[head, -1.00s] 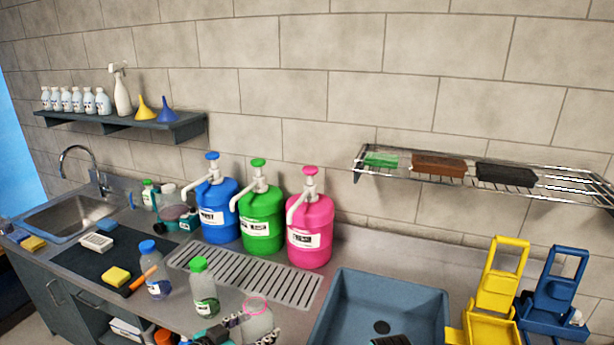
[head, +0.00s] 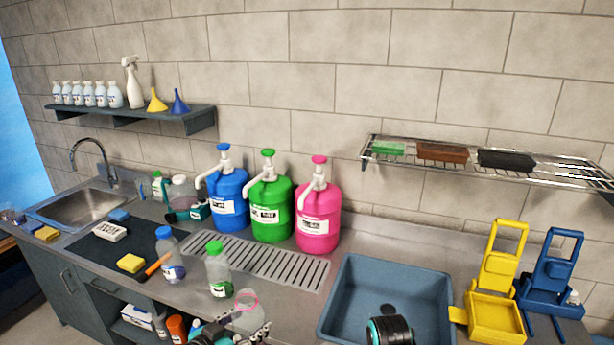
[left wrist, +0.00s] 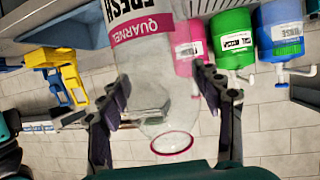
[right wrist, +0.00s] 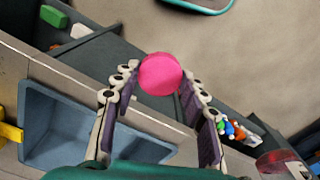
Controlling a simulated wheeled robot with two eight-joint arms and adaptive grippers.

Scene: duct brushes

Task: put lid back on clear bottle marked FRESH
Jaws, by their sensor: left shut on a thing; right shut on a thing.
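The clear bottle marked FRESH (left wrist: 145,75) has a pink label and an open mouth with a pink rim (left wrist: 172,143), with no lid on it. My left gripper (left wrist: 168,95) is shut on the bottle, with a finger on each side, in the left wrist view. In the head view the bottle (head: 250,318) shows low in the middle, in my left gripper (head: 240,328), partly cut off. A round pink lid (right wrist: 160,73) is held between the fingertips of my right gripper (right wrist: 158,85) in the right wrist view, apart from the bottle. Its fingers are not clear in the head view.
A clear bottle with a green lid (head: 217,270) and one with a blue lid (head: 170,255) stand close on the left. Blue, green and pink pump containers (head: 317,222) stand behind the drain grate (head: 290,268). A blue basin (head: 390,285) lies to the right.

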